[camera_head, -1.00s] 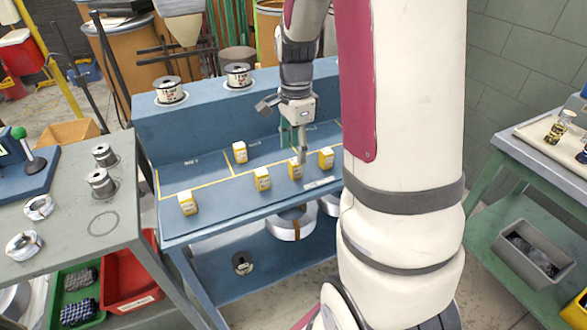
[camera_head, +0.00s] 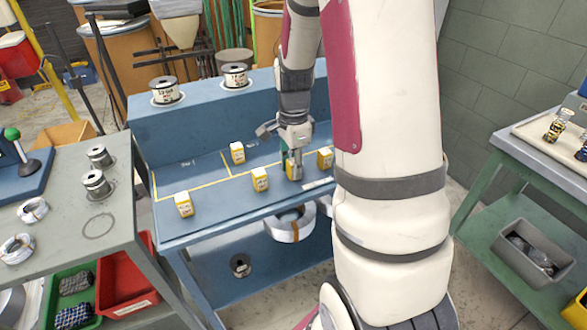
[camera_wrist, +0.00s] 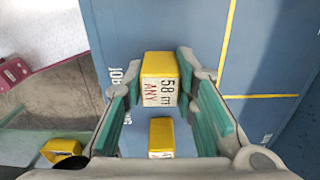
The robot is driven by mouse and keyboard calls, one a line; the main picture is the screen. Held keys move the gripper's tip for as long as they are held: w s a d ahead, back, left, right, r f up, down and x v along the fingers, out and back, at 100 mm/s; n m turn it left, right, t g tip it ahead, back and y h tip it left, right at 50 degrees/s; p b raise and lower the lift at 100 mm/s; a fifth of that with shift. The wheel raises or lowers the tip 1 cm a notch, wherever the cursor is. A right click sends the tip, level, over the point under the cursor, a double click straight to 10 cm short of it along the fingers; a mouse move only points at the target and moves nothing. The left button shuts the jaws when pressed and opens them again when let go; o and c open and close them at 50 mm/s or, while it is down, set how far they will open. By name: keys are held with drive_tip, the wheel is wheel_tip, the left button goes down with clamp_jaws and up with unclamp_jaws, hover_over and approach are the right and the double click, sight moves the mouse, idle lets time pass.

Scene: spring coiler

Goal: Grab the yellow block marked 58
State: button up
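The yellow block marked 58 (camera_wrist: 158,80) shows in the wrist view with "58" and "ANY" on its white label. It stands between the fingertips of my gripper (camera_wrist: 158,72), with a narrow gap on each side. My gripper is open. In the head view my gripper (camera_head: 293,165) is low over the blue bench (camera_head: 215,215), with its fingers down around a block that they mostly hide. Other yellow blocks stand on the bench to the left (camera_head: 260,179) and right (camera_head: 325,158) of it.
More yellow blocks stand further left (camera_head: 184,204) and behind (camera_head: 237,152). In the wrist view another yellow block (camera_wrist: 161,137) sits nearer the gripper's base. Wire spools (camera_head: 166,90) stand on the raised back ledge. A grey table (camera_head: 75,235) adjoins on the left.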

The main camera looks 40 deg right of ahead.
clamp_jaws()
